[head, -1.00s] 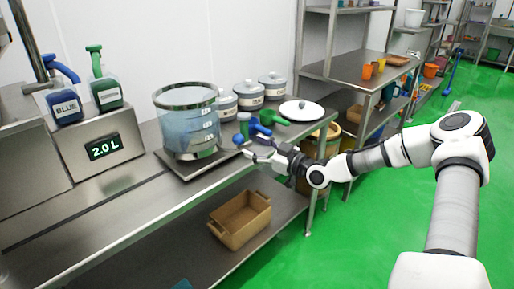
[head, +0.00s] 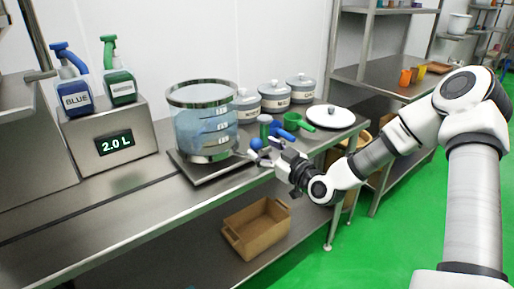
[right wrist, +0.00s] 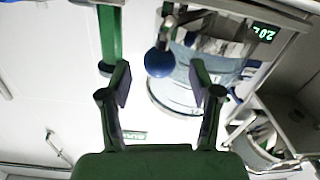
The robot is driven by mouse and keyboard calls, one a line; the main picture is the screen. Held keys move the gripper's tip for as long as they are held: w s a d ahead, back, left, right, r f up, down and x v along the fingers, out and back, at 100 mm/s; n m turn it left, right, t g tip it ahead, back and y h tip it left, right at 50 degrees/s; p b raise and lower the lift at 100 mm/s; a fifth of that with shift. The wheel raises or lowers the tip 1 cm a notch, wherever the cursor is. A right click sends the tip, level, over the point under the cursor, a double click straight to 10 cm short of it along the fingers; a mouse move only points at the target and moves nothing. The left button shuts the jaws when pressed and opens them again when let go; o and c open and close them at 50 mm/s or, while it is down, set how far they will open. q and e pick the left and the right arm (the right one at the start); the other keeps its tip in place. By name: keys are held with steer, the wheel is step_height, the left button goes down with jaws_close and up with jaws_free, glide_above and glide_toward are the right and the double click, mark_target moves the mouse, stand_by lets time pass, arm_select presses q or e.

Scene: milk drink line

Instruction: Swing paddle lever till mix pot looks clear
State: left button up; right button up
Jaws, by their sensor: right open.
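The mix pot (head: 203,132) is a clear cylinder with a metal rim and level marks, holding pale blue, see-through liquid. It stands on a metal base on the bench; in the right wrist view the pot (right wrist: 182,100) is partly cut off by a finger. A blue ball knob (head: 256,144), which looks like the paddle lever's end, sits at its right side. My right gripper (head: 266,152) is open and empty beside the knob. In the right wrist view the knob (right wrist: 159,62) shows between the open fingers (right wrist: 160,88); its depth is unclear. My left gripper is not seen.
Blue and green scoops (head: 297,122), lidded grey pots (head: 273,97) and a white lid (head: 330,116) crowd the bench right of the pot. Spray bottles (head: 74,92) stand on the 2.0 L display box (head: 113,143) at left. The front bench strip is clear.

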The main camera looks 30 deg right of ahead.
mark_target(261, 147)
steer(key=w, duration=0.3)
steer(key=shift+f, duration=0.2)
steer(key=shift+w+a+r, duration=0.25)
steer(key=shift+w+a, duration=0.05)
steer(key=shift+w, duration=0.05)
steer(key=shift+d, duration=0.15)
jaws_close()
steer(key=shift+f, duration=0.1)
